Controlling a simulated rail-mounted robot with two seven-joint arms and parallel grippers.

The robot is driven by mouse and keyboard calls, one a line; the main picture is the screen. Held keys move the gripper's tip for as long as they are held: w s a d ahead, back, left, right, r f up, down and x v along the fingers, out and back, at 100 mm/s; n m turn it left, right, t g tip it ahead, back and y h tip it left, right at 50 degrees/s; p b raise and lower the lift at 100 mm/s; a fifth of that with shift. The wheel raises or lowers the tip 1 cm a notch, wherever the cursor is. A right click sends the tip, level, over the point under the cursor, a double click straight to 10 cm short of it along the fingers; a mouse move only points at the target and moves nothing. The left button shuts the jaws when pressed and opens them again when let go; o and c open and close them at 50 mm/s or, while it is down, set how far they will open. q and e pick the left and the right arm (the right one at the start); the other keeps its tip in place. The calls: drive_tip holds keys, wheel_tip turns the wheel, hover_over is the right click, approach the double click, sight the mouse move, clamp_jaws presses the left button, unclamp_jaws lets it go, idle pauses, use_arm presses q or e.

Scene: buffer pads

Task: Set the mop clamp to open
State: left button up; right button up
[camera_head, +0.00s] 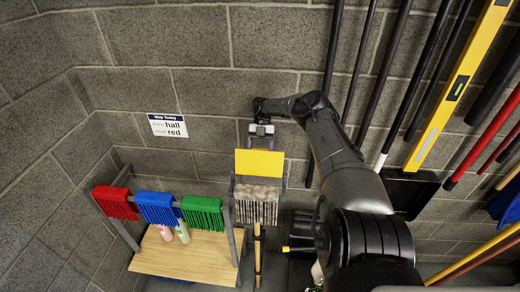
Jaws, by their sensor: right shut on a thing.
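The mop clamp (259,163) is at the middle of the head view. Its yellow plate faces me, just above a grey-white stringy mop head (257,203). My right gripper (262,142) is at the top edge of the yellow plate, fingers down, and is shut on part of the clamp there. The gripped part is small and mostly hidden by the fingers. My left gripper is not in view.
A wooden shelf (190,258) with bottles stands below the coloured mop heads. Long poles and a yellow level (455,90) line the wall at the right. A black tray (430,188) is behind my arm.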

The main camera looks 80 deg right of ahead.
drive_tip(key=shift+f, duration=0.25)
drive_tip(key=o, duration=1.1)
drive_tip(key=shift+a, duration=0.25)
drive_tip(key=shift+o, duration=0.9)
drive_tip(key=shift+d+r, duration=0.1)
drive_tip(key=shift+d, duration=0.05)
wheel_tip(320, 180, up, 4)
drive_tip(key=shift+s+r, duration=0.1)
drive_tip(key=shift+r, duration=0.15)
drive_tip(key=s+a+r, duration=0.3)
drive_tip(key=s+r, duration=0.3)
drive_tip(key=s, duration=0.5)
drive_tip(key=shift+r, duration=0.25)
